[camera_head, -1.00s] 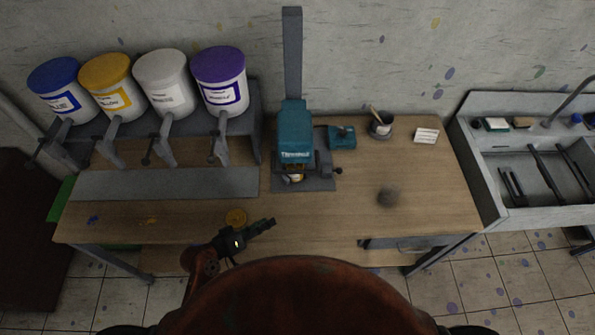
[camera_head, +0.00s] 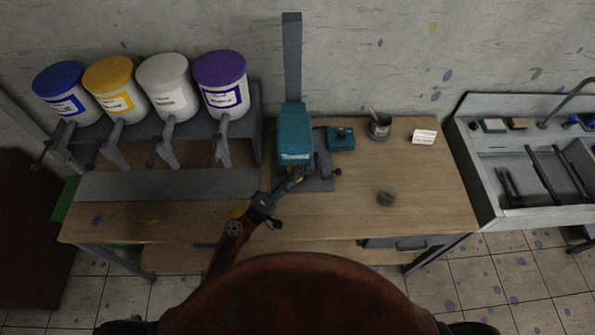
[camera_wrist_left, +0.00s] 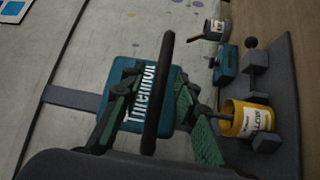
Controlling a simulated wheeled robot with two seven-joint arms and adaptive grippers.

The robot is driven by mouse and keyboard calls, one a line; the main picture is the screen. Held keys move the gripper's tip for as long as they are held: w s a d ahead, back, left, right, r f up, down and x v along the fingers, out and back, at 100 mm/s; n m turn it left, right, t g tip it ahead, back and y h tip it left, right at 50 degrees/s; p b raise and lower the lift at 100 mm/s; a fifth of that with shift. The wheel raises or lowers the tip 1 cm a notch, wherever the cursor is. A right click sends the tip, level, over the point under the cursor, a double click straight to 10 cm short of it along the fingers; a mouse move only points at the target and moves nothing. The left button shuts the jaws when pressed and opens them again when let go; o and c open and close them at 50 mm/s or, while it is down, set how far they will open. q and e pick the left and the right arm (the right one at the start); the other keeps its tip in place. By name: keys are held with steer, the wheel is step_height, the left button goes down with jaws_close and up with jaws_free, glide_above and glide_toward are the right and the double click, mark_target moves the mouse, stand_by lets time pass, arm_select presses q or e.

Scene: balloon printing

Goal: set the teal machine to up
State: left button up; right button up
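The teal machine (camera_head: 294,135) stands at the back middle of the wooden table, below a tall grey post. Its lettered teal head also shows in the wrist view (camera_wrist_left: 150,119). My left gripper (camera_head: 294,180) is just in front of the machine, below its head. In the wrist view my left fingers (camera_wrist_left: 160,95) are apart, with a long dark bar (camera_wrist_left: 168,50) between them; I cannot tell whether they touch it. A yellow labelled cup (camera_wrist_left: 238,118) is on the machine's dark base, right of the fingers. My right gripper is not in view.
A small teal box (camera_head: 341,138) and a dark cup (camera_head: 380,127) stand right of the machine. A paint rack (camera_head: 215,135) with several buckets is at the left. A sink (camera_head: 490,200) is at the right. The table's right front is mostly clear.

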arm_select(q)
steer(key=shift+w+d, duration=0.45)
steer(key=shift+c, duration=0.7)
jaws_close()
steer(key=shift+r, duration=0.1)
